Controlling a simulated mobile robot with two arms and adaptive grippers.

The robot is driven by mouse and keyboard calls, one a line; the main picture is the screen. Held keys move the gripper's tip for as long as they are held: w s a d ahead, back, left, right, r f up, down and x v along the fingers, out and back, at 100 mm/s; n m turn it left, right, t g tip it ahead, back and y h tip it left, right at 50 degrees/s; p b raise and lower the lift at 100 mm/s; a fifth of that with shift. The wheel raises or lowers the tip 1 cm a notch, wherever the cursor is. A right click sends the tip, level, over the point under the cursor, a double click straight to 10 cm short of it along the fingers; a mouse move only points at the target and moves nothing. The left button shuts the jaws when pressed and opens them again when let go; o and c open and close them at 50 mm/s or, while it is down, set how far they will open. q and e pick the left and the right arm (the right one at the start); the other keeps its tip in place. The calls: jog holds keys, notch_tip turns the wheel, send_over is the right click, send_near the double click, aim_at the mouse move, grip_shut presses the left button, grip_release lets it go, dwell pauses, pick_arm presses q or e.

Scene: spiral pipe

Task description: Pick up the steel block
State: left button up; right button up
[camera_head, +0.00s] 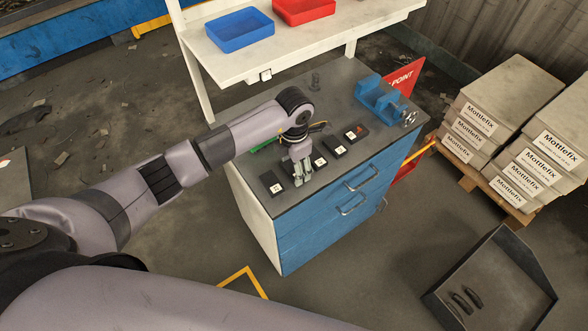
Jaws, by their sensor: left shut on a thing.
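My left gripper (303,174) points down over the front part of the workbench top (240,142). Its fingers are shut on a small grey thing, which I take to be the steel block; the fingers hide most of it. It is among a row of black pads with white labels: one pad (272,184) is to its left, and others (339,150) are to its right. I cannot tell whether the block is touching the bench or lifted. My right gripper is not in view.
A blue vise (378,98) stands at the bench's back right. A shelf (330,33) above holds a blue bin (240,29) and a red bin (304,10). Stacked boxes (485,115) stand to the right, and a dark open tray (495,285) lies lower right. Blue drawers (330,210) face front.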

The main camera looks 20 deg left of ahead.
pick_arm(q)
jog(key=c, duration=0.5)
jog(key=shift+r, duration=0.1)
